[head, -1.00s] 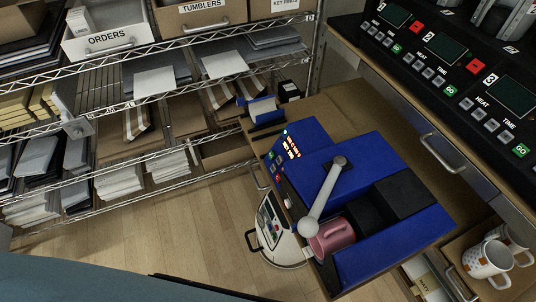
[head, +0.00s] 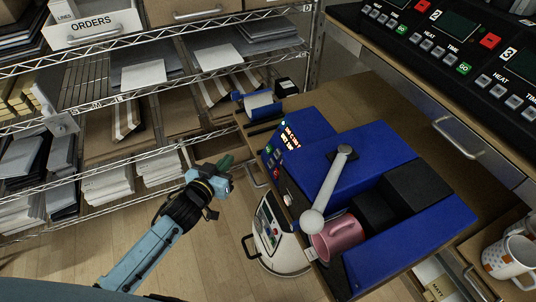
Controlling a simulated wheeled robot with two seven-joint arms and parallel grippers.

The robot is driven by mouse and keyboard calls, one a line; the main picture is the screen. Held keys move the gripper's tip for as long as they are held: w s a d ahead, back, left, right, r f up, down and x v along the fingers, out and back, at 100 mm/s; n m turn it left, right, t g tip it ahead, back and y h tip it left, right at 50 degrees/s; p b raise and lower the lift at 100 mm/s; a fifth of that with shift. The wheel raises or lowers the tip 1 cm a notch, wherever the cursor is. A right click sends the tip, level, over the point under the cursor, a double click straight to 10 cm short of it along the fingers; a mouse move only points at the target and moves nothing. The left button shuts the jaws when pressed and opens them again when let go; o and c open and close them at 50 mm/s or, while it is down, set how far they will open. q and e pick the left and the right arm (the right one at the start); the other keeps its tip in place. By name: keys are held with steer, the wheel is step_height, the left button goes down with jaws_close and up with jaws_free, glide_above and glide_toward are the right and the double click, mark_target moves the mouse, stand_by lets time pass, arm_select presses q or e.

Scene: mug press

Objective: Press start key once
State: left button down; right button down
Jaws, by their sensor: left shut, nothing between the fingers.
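The blue mug press (head: 330,160) stands on the wooden worktop right of centre. Its front panel has a lit display (head: 291,137) and a few small coloured keys, with a green key (head: 268,149) near the panel's left edge. The key labels are too small to read. A pink mug (head: 338,238) sits in the press beside the grey lever (head: 328,188). My left gripper (head: 227,163) is shut and empty, in front of the panel and to its left, apart from the keys. My right gripper is not in view.
A wire shelf rack (head: 150,90) with paper stacks and boxes stands behind and left of my left gripper. A white machine (head: 275,235) stands below the press front. Black control panels (head: 450,50) and patterned mugs (head: 510,257) are at the right.

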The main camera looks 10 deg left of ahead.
mark_target(269, 149)
arm_select(q)
steer(key=shift+t+h, duration=0.4)
steer(key=shift+t, duration=0.1)
steer(key=r, duration=0.3)
steer(key=w+d+r, duration=0.1)
steer(key=shift+d+r, duration=0.1)
steer(key=shift+r, duration=0.2)
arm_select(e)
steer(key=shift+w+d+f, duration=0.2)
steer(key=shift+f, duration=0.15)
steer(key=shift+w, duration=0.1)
